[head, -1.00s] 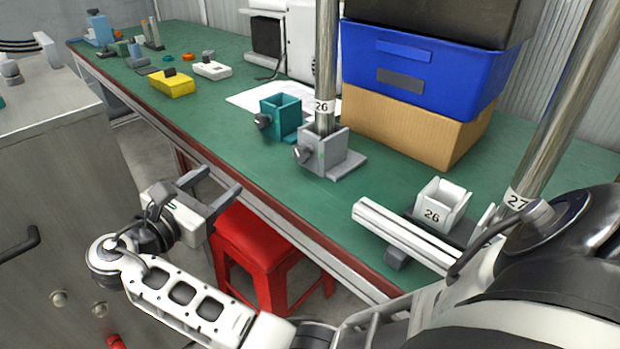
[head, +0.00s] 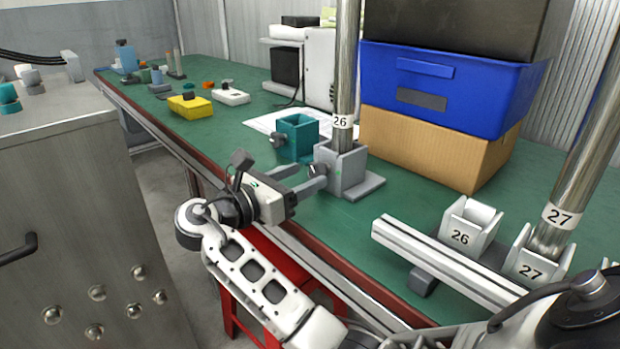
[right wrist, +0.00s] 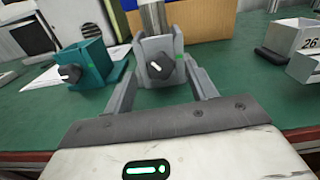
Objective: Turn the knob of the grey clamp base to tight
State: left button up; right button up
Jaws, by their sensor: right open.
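The grey clamp base (head: 350,172) stands on the green bench with a metal pole (head: 345,75) labelled 26 upright in it. Its dark knob (right wrist: 159,67) faces me in the right wrist view, with a small pale mark on its face. A small green mark shows on the base to the right of the knob. My right gripper (head: 312,175) is open and empty, its fingers reaching toward the knob. In the right wrist view the fingertips (right wrist: 160,75) lie on either side of the knob; contact cannot be told. My left gripper is not in view.
A teal clamp base (head: 298,137) with its own knob stands just left of the grey one. A cardboard box (head: 430,145) with a blue bin (head: 450,85) is behind. A rail (head: 440,262) and the white holder 26 (head: 470,225) are at right.

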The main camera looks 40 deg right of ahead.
aim_at(318, 171)
jog(key=shift+w+d, duration=0.1)
jog(key=shift+d, duration=1.25)
jog(key=c, duration=1)
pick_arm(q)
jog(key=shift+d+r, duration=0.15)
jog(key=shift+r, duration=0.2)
